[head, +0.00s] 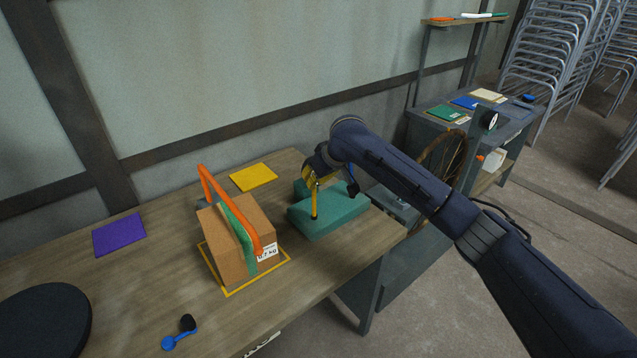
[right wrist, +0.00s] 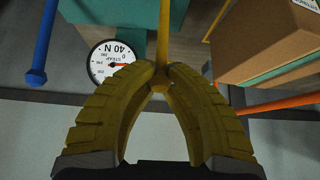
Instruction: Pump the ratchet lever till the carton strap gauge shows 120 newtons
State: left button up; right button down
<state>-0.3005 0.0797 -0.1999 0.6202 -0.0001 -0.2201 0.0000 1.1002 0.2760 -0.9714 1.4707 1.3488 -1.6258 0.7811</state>
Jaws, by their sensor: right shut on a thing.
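The carton (head: 235,238) stands on the bench inside a yellow outline, with a green strap (head: 239,238) around it and an orange bar arched over it. To its right is the teal ratchet block (head: 335,216) with an upright yellow lever (head: 314,205). My right gripper (head: 313,176) is shut on the lever's upper end; the right wrist view shows its yellow fingers (right wrist: 160,82) meeting on the yellow lever (right wrist: 163,40). The round strap gauge (right wrist: 106,54), upside down there and partly covered by a finger, appears to read 40 N. My left gripper is out of view.
A purple pad (head: 119,235) and a yellow pad (head: 253,177) lie near the wall. A blue-and-black piece (head: 178,334) lies at the front edge. A blue rod (right wrist: 40,45) is beside the gauge. A grey cabinet (head: 470,125) and stacked chairs (head: 560,50) stand beyond the bench.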

jog(key=shift+w+a, duration=0.1)
jog(key=shift+w+a, duration=0.75)
jog(key=shift+w, duration=0.3)
jog(key=c, duration=1.3)
grip_release()
jog(key=shift+o, duration=0.2)
jog(key=shift+s+r, duration=0.1)
jog(key=v, duration=1.1)
jog(key=shift+s+d+r, duration=0.2)
jog(key=shift+d+r, duration=0.05)
